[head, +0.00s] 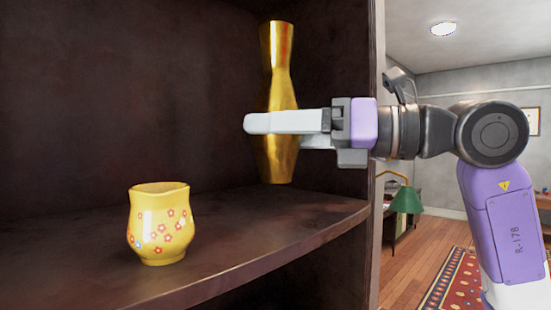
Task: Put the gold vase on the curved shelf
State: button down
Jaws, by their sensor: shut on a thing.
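The gold vase (278,75) is tall and shiny with a narrow neck, and stands upright in the right part of the cabinet. My gripper (262,123) reaches in from the right and is shut on the vase around its middle; one finger hides part of the vase. The vase's bottom end shows just over the curved shelf (290,215), near its right end. I cannot tell whether the bottom touches the shelf or hangs slightly above it. The shelf is dark brown with a curved front edge.
A yellow cup with red flowers (160,225) stands on the shelf at the left front. The cabinet's side wall (372,200) is close on the right. Shelf space between cup and vase is clear. A green lamp (406,199) and red rug (460,285) are in the room beyond.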

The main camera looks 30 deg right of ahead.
aim_at(295, 161)
jog(key=shift+f+p, duration=0.35)
jog(key=shift+f, duration=1.6)
jog(key=shift+f, duration=0.15)
jog(key=shift+c, duration=1.5)
grip_release()
jog(key=shift+r, duration=0.2)
jog(key=b+v, duration=0.3)
jog(key=v, duration=0.9)
